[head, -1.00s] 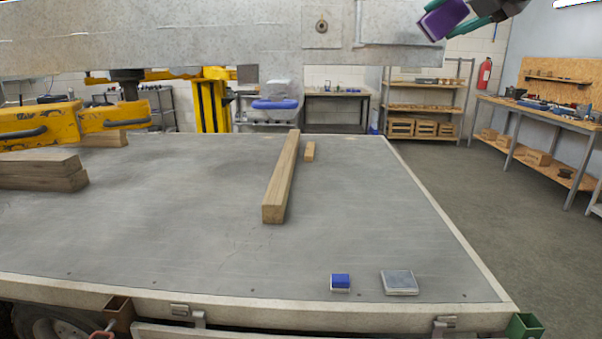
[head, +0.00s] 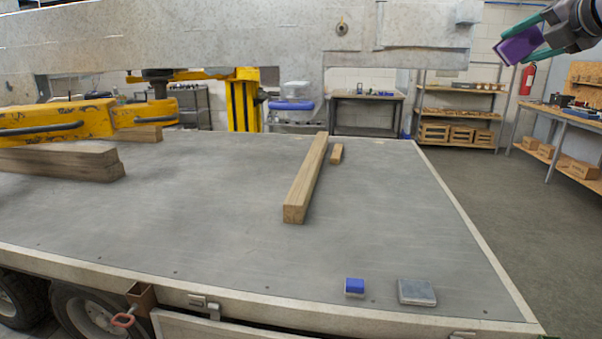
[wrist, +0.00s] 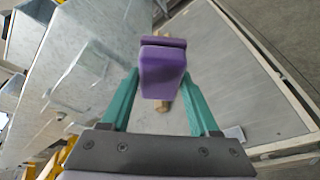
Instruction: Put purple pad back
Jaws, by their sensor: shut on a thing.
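The purple pad (head: 517,46) is held in my gripper (head: 529,44) at the upper right of the head view, raised well above the trailer bed. In the wrist view the pad (wrist: 162,70) sits between the two teal fingers of my gripper (wrist: 160,88), which are shut on it. A small blue block (head: 355,287) and a grey square pad with a metal rim (head: 417,291) lie near the front right edge of the trailer bed (head: 230,240).
A large grey metal beam (head: 230,35) spans the top of the head view. A long wooden beam (head: 306,180) and a short wood piece (head: 337,154) lie on the bed. A yellow clamp-like part (head: 60,120) and stacked timbers (head: 60,162) are at left.

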